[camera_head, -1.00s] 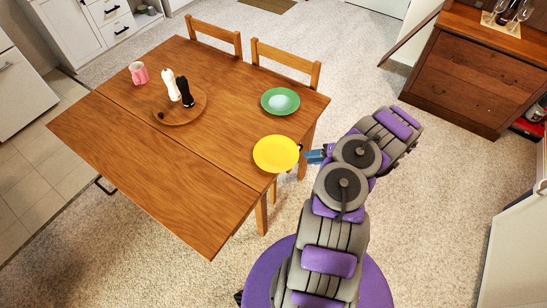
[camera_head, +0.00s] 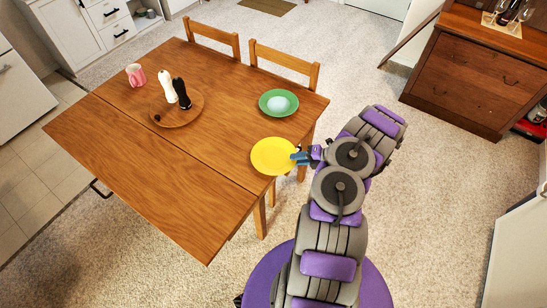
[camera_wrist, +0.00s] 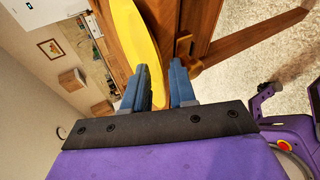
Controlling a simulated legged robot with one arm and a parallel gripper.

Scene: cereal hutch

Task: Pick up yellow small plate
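The small yellow plate (camera_head: 272,156) lies on the wooden table near its right edge. In the wrist view it shows edge-on as a yellow band (camera_wrist: 138,42). My gripper (camera_head: 298,157) is at the plate's right rim, level with the table edge. In the wrist view my gripper (camera_wrist: 157,88) has its blue fingers apart, with the yellow rim between them. I cannot tell whether either finger touches the plate.
The wooden table (camera_head: 120,145) also holds a green plate (camera_head: 268,108), a pink mug (camera_head: 136,75) and a round wooden board (camera_head: 196,112) with white and black shakers. Chairs (camera_head: 283,62) stand behind. A brown dresser (camera_head: 470,75) is at the right.

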